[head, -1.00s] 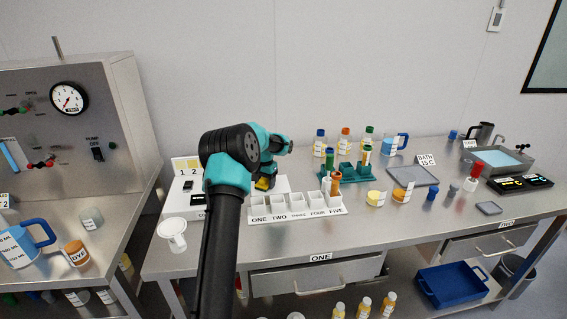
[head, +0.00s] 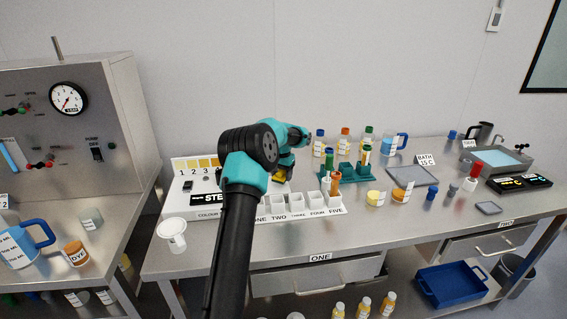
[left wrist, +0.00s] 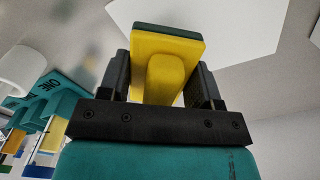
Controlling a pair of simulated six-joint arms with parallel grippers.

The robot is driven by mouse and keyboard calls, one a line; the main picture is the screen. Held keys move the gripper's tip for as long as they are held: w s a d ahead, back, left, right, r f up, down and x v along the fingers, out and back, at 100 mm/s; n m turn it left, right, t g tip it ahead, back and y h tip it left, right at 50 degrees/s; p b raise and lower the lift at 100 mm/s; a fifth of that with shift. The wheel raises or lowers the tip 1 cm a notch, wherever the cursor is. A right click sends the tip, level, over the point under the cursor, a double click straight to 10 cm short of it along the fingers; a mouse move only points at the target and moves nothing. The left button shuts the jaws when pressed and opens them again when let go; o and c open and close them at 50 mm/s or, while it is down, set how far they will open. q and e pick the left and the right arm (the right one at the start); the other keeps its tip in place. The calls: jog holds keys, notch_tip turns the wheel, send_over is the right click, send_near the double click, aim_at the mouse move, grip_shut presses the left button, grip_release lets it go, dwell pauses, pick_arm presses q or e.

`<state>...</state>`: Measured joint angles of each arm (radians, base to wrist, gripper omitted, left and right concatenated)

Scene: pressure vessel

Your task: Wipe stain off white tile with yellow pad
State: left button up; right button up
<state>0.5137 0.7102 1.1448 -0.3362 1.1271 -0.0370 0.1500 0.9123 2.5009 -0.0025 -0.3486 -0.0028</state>
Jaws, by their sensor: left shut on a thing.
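My left gripper (head: 287,170) is shut on the yellow pad (left wrist: 168,72), which has a dark green face on its far side. In the head view the gripper is over the white board's right part, partly hidden by my own arm. The white board (head: 177,206) carries a colour strip and lettering, and stands at the bench's left end. A white flat surface (left wrist: 205,18) shows beyond the pad in the left wrist view; whether it is the tile, I cannot tell. I cannot make out a stain. Contact is unclear. My right gripper is out of view.
A row of white compartments (head: 298,206) labelled with numbers stands just right of the board. A teal rack (head: 348,172) with tubes is behind it. A white cup (head: 172,237) stands at the front left. Bottles, jars and a grey tray (head: 412,177) fill the right.

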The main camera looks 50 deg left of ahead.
pick_arm(q)
jog(key=shift+r, duration=2.6)
